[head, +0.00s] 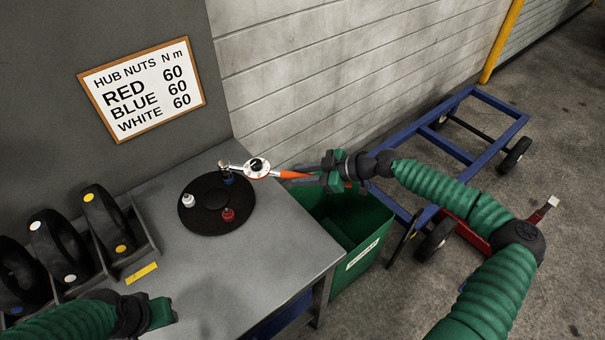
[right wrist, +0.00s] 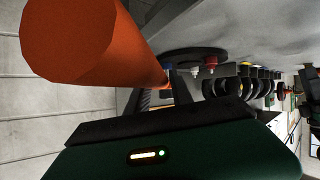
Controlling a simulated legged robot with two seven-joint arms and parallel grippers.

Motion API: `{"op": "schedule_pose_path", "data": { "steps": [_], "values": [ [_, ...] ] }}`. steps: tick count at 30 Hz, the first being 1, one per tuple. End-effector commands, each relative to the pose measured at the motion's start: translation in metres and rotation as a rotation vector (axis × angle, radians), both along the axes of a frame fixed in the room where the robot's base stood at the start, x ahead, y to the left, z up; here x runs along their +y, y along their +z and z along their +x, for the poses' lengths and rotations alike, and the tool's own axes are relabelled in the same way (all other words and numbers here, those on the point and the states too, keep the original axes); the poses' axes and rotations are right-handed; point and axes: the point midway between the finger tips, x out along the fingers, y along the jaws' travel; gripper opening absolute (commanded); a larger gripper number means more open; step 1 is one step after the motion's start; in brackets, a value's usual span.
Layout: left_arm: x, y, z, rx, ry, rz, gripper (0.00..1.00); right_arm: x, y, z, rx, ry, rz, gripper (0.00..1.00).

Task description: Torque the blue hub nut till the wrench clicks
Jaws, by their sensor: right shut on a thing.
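The torque wrench (head: 257,168) has a round silver ratchet head and an orange handle (head: 295,174). My right gripper (head: 328,174) is shut on that handle, to the right of the table edge. The wrench's socket (head: 224,166) is over the blue hub nut (head: 228,179), which shows only in part beneath it; I cannot tell how fully it is seated. The nut stands on the black round hub (head: 207,219). In the right wrist view the orange handle (right wrist: 80,40) fills the upper left. My left gripper (head: 161,313) is low at the left, its jaw opening unclear.
A red nut (head: 228,215) and a white nut (head: 188,201) also stand on the hub. Black wheels (head: 104,218) sit in a rack on the grey table (head: 185,275). A green bin (head: 365,250) stands below my right gripper. A sign (head: 142,88) lists 60 for each colour.

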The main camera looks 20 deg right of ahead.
Motion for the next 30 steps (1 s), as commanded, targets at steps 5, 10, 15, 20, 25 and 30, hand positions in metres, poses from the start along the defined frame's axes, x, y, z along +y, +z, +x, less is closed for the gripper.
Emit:
{"op": "schedule_pose_path", "data": {
  "steps": [5,10,15,20,25,30],
  "values": [
    [0.0,0.006,0.0,0.0,0.0,0.0,0.36,0.006,0.003,-0.007,0.002,-0.036,-0.003,0.0],
    [0.0,0.01,0.0,0.0,0.0,0.0,0.36,0.01,0.002,-0.014,0.001,-0.075,-0.001,0.0],
    [0.0,0.01,0.0,0.0,0.0,0.0,0.36,0.012,0.001,-0.017,0.002,-0.087,0.004,0.0],
    [0.0,0.01,0.0,0.0,0.0,0.0,0.36,0.013,0.001,-0.017,0.002,-0.086,0.005,0.0],
    [0.0,0.014,0.0,0.0,0.0,0.0,0.36,0.017,0.003,-0.02,0.002,-0.099,0.0,0.0],
    [0.0,0.019,0.0,0.0,0.0,0.0,0.36,0.024,0.003,-0.027,0.003,-0.14,-0.003,0.0]
  ]
}}
